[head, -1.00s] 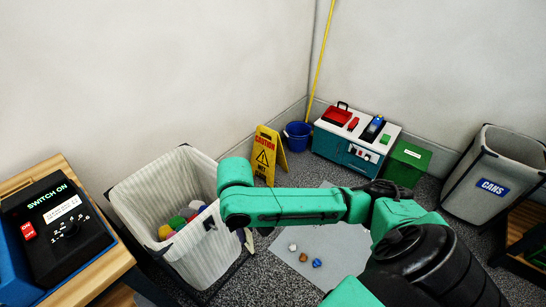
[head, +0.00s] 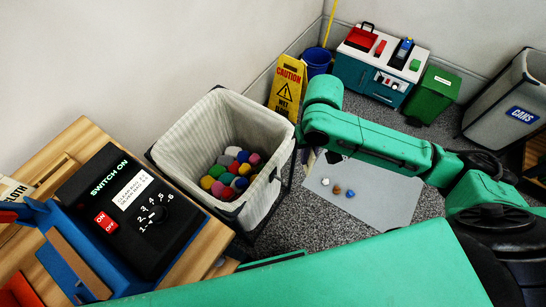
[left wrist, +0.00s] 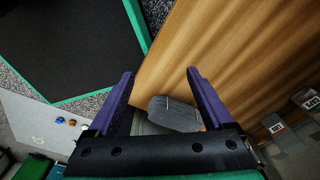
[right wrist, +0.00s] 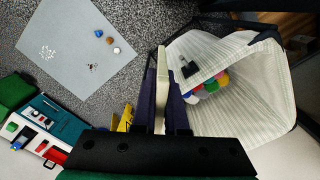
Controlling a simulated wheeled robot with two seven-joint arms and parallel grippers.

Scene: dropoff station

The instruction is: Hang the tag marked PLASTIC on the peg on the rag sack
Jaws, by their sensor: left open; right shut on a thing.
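The rag sack (head: 210,120) is a pale ribbed liner in a dark frame holding several coloured balls or wads. In the right wrist view a small dark peg or clip (right wrist: 189,69) sits on the sack's near wall (right wrist: 245,110). My right gripper (right wrist: 160,70) is shut on a thin cream tag-like piece (right wrist: 161,88), seen edge-on, just beside the sack and apart from the peg. No lettering on it shows. In the head view my right gripper is mostly hidden beneath its forearm, right of the sack. My left gripper (left wrist: 160,75) is open above a grey block (left wrist: 174,113) by a wooden surface.
A wooden bench (head: 75,150) with a black switch box (head: 130,205) stands left. A yellow caution sign (head: 287,88), blue bucket (head: 317,62) and green bin (head: 433,95) stand behind. A grey mat (head: 385,205) with small bits lies right of the sack. A CANS bin (head: 505,100) stands far right.

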